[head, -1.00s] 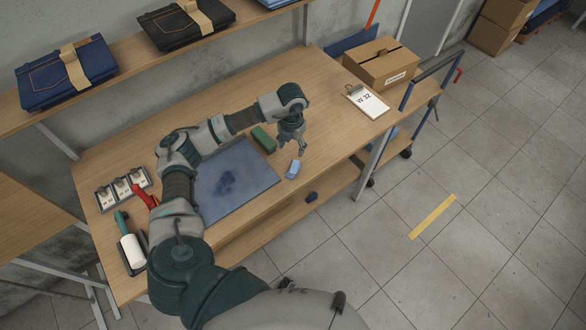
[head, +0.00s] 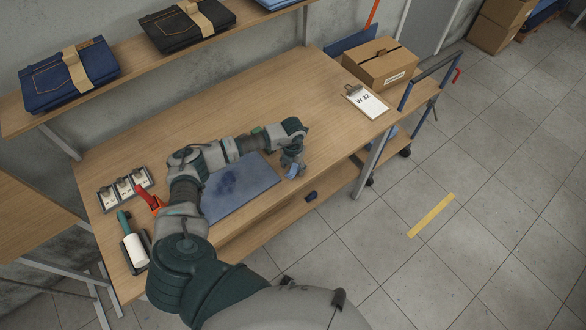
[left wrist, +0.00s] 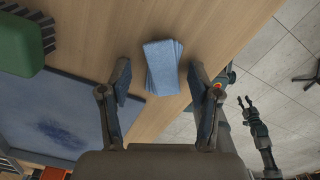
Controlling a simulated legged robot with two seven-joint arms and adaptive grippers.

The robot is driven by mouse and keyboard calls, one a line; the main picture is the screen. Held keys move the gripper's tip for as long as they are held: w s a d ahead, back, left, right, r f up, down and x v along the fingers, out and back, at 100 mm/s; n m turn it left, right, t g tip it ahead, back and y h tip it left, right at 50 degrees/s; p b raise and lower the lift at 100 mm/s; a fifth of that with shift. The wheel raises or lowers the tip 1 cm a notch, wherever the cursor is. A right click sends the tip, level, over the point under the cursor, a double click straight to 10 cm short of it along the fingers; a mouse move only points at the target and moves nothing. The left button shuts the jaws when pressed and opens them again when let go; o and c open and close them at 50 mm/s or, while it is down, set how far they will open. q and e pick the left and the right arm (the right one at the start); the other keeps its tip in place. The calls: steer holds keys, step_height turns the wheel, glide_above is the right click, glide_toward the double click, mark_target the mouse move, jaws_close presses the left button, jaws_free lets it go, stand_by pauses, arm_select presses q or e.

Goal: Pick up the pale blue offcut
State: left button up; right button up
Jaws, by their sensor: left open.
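The pale blue offcut (head: 291,172) lies on the workbench near its front edge, just right of the blue mat. In the left wrist view the offcut (left wrist: 162,67) looks like a small fanned stack of cloth pieces. My left gripper (head: 292,167) is low over it and partly covers it in the head view. In the left wrist view its two fingers (left wrist: 160,75) are open and apart, on either side of the offcut's near end, with nothing held. My right gripper (left wrist: 246,100) shows small at the right of the left wrist view, fingers apart, over the floor.
The blue mat (head: 240,187) lies left of the offcut. A green brush-like block (left wrist: 20,42) stands behind the mat. A clipboard (head: 367,101) and a cardboard box (head: 380,65) are at the bench's right end. The bench back is clear.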

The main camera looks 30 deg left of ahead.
arm_select(q)
steer(key=shift+d, duration=0.1)
steer(key=c, duration=0.9)
steer(key=shift+c, duration=0.2)
steer(key=shift+r, duration=0.1)
